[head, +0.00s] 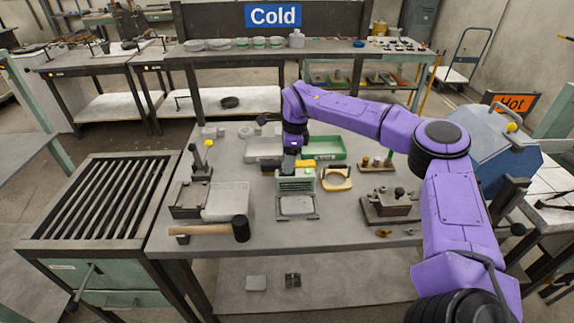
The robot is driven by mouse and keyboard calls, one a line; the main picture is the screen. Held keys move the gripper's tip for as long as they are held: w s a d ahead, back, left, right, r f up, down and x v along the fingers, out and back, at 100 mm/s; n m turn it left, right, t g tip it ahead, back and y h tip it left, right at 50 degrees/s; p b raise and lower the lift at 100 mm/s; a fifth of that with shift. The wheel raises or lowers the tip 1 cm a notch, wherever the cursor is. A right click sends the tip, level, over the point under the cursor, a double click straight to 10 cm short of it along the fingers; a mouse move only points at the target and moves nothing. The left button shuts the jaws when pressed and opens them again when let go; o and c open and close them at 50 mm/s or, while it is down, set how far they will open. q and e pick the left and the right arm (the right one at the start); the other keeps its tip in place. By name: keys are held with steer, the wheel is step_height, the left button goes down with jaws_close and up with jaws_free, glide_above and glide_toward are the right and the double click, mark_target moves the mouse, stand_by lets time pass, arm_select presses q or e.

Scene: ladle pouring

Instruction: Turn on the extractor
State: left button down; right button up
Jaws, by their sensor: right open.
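My purple right arm reaches in from the lower right and bends over the middle of the workbench. Its gripper (290,158) points down, just above a small grey-green machine (296,184) with a vented front and a small green light at its top. The fingers are small here, and I cannot tell whether they touch the machine. Nothing shows held in them. No label marks any thing as the extractor, so I cannot tell if this machine is it. My left gripper is not in view.
A black-headed mallet (240,228) lies at the workbench's front left. A green tray (325,147) is behind the machine. A metal fixture (390,206) stands at right. A slatted table (100,200) adjoins at left. A "Cold" sign (273,16) hangs behind; a "Hot" sign (511,103) stands right.

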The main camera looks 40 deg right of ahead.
step_height(320, 180, up, 8)
steer(key=b, duration=0.1)
steer(key=shift+s+d+r, duration=0.25)
steer(key=shift+s+d, duration=0.05)
steer(key=shift+d, duration=0.15)
